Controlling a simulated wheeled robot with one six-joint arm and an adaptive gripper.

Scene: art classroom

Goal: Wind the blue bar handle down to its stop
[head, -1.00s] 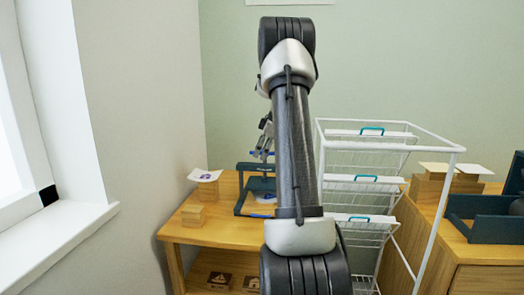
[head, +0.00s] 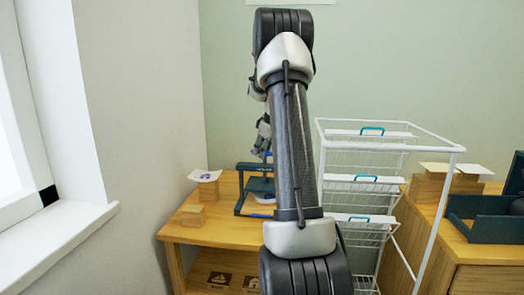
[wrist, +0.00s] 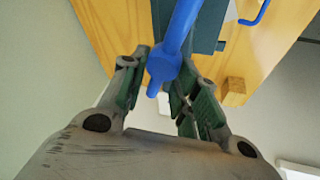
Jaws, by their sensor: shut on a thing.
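The blue bar handle (wrist: 182,28) runs down from the top of the wrist view, and its rounded end sits between my fingers. My gripper (wrist: 163,83) is shut on it, with green finger pads on either side. In the head view my gripper (head: 263,140) is partly hidden behind my arm, above a dark teal frame (head: 241,192) on the wooden table. The handle is mostly hidden there. The teal body (wrist: 208,28) also shows behind the bar in the wrist view.
A white wire rack (head: 437,145) with several baskets stands right of my arm. A wooden block (head: 193,214) and a paper-topped stack (head: 206,177) stand left on the table (head: 225,233). A wall and window sill (head: 60,235) bound the left side.

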